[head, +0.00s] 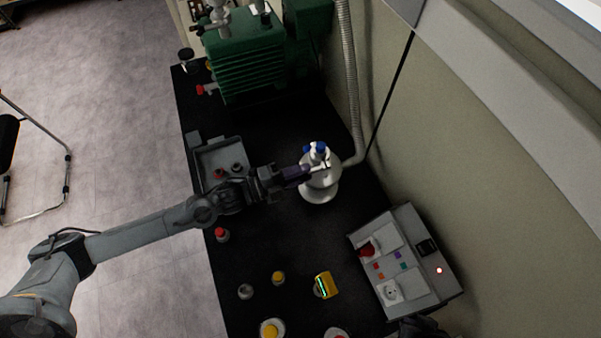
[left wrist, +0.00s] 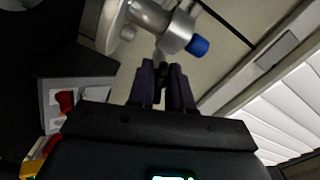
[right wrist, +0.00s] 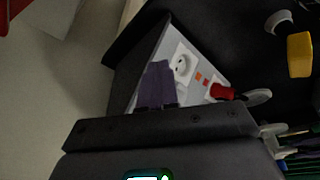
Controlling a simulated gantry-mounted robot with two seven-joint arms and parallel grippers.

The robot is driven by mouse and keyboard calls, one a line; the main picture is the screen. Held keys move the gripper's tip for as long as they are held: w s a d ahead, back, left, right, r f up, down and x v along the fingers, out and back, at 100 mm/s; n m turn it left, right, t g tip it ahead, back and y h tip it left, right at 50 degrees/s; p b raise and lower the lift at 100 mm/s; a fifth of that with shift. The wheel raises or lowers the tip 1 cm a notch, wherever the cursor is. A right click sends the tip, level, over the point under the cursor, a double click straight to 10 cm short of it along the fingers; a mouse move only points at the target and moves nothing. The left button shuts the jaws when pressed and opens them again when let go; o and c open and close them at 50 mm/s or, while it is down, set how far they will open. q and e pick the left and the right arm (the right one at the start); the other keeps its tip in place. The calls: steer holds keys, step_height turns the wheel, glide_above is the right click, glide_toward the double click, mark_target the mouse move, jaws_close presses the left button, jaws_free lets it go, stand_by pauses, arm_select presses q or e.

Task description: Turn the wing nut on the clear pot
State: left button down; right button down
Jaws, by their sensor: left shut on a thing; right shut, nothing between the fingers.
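The clear pot (head: 318,192) stands on the black bench near the wall, with a pale top and blue caps (head: 320,147). My left gripper (head: 310,170) reaches in from the left at the pot's top. In the left wrist view its purple fingers (left wrist: 163,75) are shut on a small dark part, which looks like the wing nut (left wrist: 163,74), mostly hidden between them. The pot's metallic head (left wrist: 176,36) and a blue cap (left wrist: 198,46) show just beyond the fingertips. My right gripper (right wrist: 157,72) is shut and empty, in front of the control box.
The grey control box (head: 405,262) with a red knob stands on the right of the bench. A green pump (head: 245,60) is at the back, and a grey tray (head: 222,155) lies left of the pot. Several small jars and a yellow device (head: 326,285) stand in front.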

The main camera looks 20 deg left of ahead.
arm_select(q)
steer(key=shift+m, duration=0.4)
steer(key=c, duration=1)
jaws_free()
steer(key=shift+c, duration=0.2)
steer(key=shift+s+a, duration=0.1)
steer(key=v, duration=1)
steer(key=shift+s+a, duration=0.2)
steer(key=shift+r, duration=0.1)
